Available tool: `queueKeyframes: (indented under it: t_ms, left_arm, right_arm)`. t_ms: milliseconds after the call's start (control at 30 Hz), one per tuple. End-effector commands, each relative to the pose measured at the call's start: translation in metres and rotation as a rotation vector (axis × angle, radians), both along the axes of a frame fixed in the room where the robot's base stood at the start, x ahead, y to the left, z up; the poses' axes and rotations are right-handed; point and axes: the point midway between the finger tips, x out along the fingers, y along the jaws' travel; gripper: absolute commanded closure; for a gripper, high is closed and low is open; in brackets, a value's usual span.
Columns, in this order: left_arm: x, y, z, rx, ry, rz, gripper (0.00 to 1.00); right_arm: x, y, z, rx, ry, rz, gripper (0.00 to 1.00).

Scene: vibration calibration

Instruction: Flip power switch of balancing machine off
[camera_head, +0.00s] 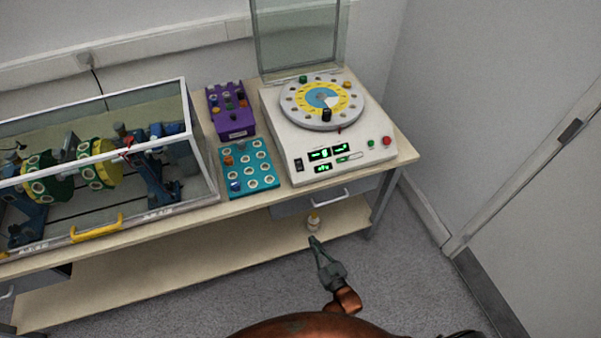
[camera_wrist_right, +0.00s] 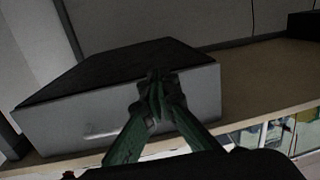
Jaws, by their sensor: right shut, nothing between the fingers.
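The white balancing machine (camera_head: 284,133) stands at the right end of the workbench, with a round yellow and blue dial disc (camera_head: 322,103) on top. Its small black power switch (camera_head: 299,164) is on the front left of the sloped panel, beside the lit green displays (camera_head: 320,154). I cannot tell the switch's rocker position. My right gripper (camera_head: 313,240) is shut and empty, in front of the bench and below the panel, apart from the switch. In the right wrist view its fingertips (camera_wrist_right: 158,80) show before a grey drawer (camera_wrist_right: 180,97). My left gripper is not in view.
A drawer with a handle (camera_head: 327,199) is under the machine. A teal tray (camera_head: 260,190) and a purple block (camera_head: 234,127) stand left of it, then a glass-sided case (camera_head: 203,165).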

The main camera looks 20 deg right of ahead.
Motion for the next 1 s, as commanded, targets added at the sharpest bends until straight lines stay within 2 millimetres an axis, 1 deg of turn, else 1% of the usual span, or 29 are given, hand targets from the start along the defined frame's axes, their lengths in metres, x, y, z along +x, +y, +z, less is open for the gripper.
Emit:
queueKeyframes:
  t_ms: [33,67,100,200,300,400,433,500,633,800,867,1000]
  left_arm:
    - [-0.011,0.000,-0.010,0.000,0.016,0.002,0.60]
    - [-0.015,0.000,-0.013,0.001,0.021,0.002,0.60]
    - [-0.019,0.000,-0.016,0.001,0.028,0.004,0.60]
    - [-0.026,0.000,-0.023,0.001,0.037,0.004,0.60]
    - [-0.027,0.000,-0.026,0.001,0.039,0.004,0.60]
    - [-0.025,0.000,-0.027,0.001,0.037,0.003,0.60]
    - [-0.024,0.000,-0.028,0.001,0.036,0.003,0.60]
    - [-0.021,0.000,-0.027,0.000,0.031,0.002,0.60]
    - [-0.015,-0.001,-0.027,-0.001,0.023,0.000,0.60]
    - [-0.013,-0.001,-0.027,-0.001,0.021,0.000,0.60]
    - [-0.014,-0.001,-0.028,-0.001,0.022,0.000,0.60]
    - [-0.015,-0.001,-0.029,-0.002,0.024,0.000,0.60]
  right_arm:
    - [0.018,0.005,0.046,0.022,-0.130,-0.010,1.00]
    - [0.025,0.006,0.074,0.034,-0.202,-0.018,1.00]
    - [0.031,0.007,0.109,0.049,-0.289,-0.029,1.00]
    - [0.035,0.006,0.182,0.082,-0.472,-0.056,1.00]
    - [0.031,0.003,0.228,0.107,-0.591,-0.078,1.00]
    - [0.027,0.001,0.250,0.119,-0.647,-0.089,1.00]
    - [0.027,0.001,0.253,0.120,-0.654,-0.091,1.00]
    - [0.026,0.001,0.256,0.122,-0.661,-0.093,1.00]
    - [0.027,0.001,0.256,0.121,-0.659,-0.092,1.00]
    - [0.029,0.001,0.257,0.121,-0.659,-0.091,1.00]
    - [0.032,0.001,0.259,0.121,-0.659,-0.092,1.00]
    - [0.047,0.002,0.271,0.122,-0.661,-0.091,1.00]
